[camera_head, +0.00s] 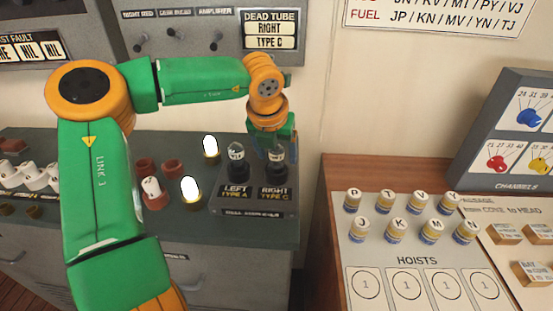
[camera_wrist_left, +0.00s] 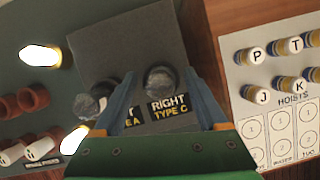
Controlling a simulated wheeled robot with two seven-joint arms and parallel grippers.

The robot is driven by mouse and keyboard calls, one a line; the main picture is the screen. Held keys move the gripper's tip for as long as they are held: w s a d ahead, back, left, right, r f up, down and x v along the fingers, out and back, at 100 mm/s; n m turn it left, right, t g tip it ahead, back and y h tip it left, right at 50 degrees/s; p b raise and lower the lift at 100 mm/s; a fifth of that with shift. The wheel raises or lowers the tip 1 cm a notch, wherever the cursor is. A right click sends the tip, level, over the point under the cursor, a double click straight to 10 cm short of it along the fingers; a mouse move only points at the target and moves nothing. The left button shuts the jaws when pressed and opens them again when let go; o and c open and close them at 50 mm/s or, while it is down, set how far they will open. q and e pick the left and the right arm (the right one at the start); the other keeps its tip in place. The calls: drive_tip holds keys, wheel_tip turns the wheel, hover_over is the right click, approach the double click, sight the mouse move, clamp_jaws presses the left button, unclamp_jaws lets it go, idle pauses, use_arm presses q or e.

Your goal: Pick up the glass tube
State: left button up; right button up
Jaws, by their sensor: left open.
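Two dark glass tubes stand upright in a grey socket box (camera_head: 250,211). The left tube (camera_head: 236,157) is above the label LEFT TYPE A, and the right tube (camera_head: 277,157) is above RIGHT TYPE C. My left gripper (camera_head: 276,143) is open and pointing down over the right tube. In the left wrist view the right tube (camera_wrist_left: 160,82) lies between the two fingers, with gaps showing; the left tube (camera_wrist_left: 87,105) is outside the left finger. Two glowing white tubes (camera_head: 210,147) (camera_head: 191,189) stand left of the box. My right gripper is not in view.
A panel (camera_head: 270,36) reads DEAD TUBE RIGHT TYPE C. Red-brown sockets (camera_head: 146,166) and white labelled pieces (camera_head: 152,188) are on the console at left. A wooden desk with several lettered cylinders (camera_head: 392,228) stands at right, beyond a gap.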

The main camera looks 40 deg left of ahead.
use_arm(q)
clamp_jaws()
